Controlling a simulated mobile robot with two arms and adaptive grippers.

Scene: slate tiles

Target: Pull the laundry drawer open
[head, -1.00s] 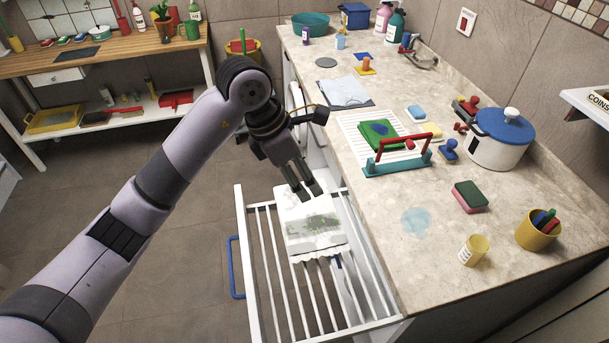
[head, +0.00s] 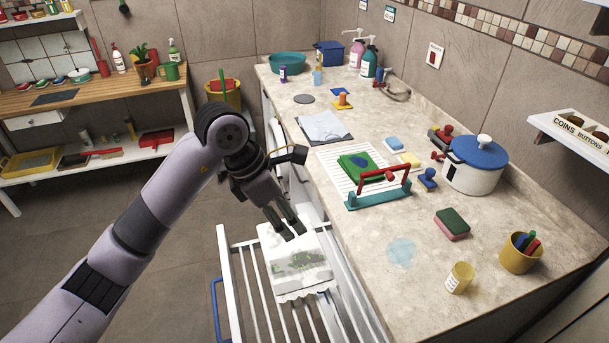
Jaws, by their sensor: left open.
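The laundry drawer (head: 233,285) is a white slatted pull-out that stands out from under the counter. Its blue handle (head: 216,312) is on the left side, on the drawer's front. A white cloth with a grey-green print (head: 300,268) lies over the slats. My left gripper (head: 292,230) is open, its dark fingers pointing down at the upper edge of the cloth. I cannot tell whether the fingertips touch the cloth. The gripper is well apart from the blue handle. My right gripper is not in view.
The stone counter (head: 425,285) runs along the drawer's right side. It bears a dish rack (head: 375,190), a white pot with a blue lid (head: 475,165), a sponge (head: 452,224) and cups. The floor left of the drawer is clear. A wooden bench (head: 95,92) stands at the back left.

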